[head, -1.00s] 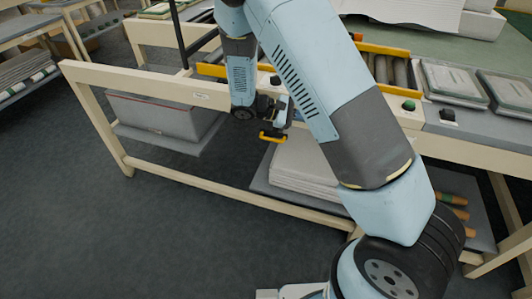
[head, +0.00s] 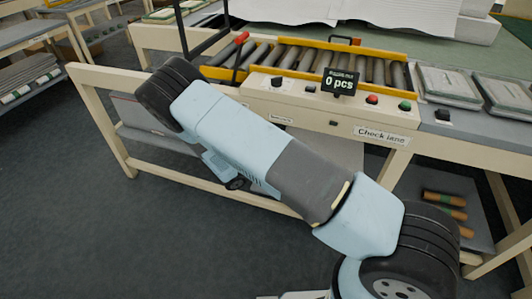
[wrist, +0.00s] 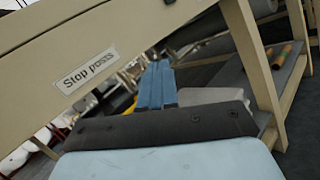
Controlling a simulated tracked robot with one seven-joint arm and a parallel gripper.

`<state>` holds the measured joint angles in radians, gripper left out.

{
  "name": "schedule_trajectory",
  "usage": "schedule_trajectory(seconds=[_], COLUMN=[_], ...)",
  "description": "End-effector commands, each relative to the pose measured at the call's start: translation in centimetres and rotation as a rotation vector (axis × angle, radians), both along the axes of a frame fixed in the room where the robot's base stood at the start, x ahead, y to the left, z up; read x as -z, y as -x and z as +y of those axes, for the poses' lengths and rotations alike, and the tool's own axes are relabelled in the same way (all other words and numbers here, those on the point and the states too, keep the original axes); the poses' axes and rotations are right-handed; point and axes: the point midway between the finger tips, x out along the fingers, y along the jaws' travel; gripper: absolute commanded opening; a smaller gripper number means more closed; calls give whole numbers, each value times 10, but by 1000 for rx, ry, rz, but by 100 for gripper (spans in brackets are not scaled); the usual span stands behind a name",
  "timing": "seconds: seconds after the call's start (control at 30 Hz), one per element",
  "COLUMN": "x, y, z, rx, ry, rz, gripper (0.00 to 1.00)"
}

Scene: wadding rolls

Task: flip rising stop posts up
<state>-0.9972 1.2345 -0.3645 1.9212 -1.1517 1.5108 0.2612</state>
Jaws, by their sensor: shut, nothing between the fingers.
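The roller lane (head: 290,60), with grey rollers between yellow rails, runs along the bench top in the head view. A slim dark upright with a red end (head: 242,38) stands at its left end; I cannot tell whether it is a stop post. A "Stop posts" label (wrist: 87,72) is on a cream beam in the wrist view. No stop post can be made out clearly. My arm lies across the bench front in the head view and hides part of it.
A "Check lane" label (head: 380,135) is below. Grey trays (head: 447,85) lie to the right. The floor in front is clear.

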Motion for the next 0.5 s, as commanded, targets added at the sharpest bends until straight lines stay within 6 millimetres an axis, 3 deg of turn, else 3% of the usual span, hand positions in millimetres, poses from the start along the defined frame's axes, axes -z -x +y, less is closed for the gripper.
schedule_trajectory(seconds=[0.5], x=[80], y=[8], z=[45], rx=[-308], ry=[284], rz=[13], gripper=[0])
